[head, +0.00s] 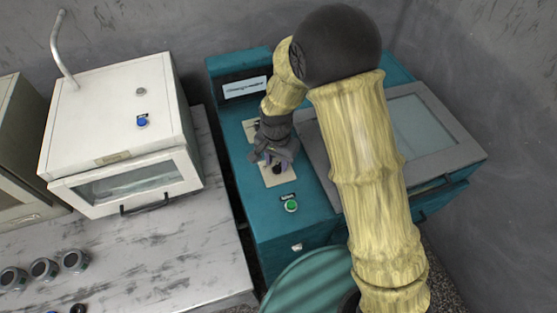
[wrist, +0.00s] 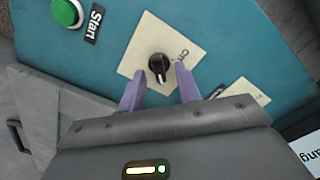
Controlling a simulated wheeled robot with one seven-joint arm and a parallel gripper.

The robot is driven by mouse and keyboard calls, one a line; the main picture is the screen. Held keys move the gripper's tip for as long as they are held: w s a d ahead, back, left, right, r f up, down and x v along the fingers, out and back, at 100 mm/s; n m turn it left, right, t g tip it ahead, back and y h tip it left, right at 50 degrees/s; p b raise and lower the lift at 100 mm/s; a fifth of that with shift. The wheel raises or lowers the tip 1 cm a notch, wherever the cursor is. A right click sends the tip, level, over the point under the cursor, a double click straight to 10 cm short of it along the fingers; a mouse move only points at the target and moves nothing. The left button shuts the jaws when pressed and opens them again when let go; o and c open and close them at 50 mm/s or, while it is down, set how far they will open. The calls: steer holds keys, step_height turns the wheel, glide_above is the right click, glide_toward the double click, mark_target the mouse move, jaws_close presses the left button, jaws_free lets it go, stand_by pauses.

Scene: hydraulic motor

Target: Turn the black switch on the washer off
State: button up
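The black switch (wrist: 158,66) is a round knob with a white mark, set on a cream plate (wrist: 140,48) on the teal washer panel. In the head view the washer (head: 295,235) stands in the middle, and the switch (head: 278,169) shows just below my gripper (head: 272,158). In the wrist view my gripper (wrist: 160,88) is open, with its two purple fingers apart. The fingertips lie to either side of the knob's lower part, close to the panel. I cannot tell whether either finger touches the knob.
A green Start button (head: 291,205) sits on the panel near the switch; it also shows in the wrist view (wrist: 66,12). A second cream plate (wrist: 240,92) lies to the right. A white cabinet (head: 120,110) and several round jars (head: 43,268) are on the left bench.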

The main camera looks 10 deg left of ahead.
steer(key=shift+f, duration=0.4)
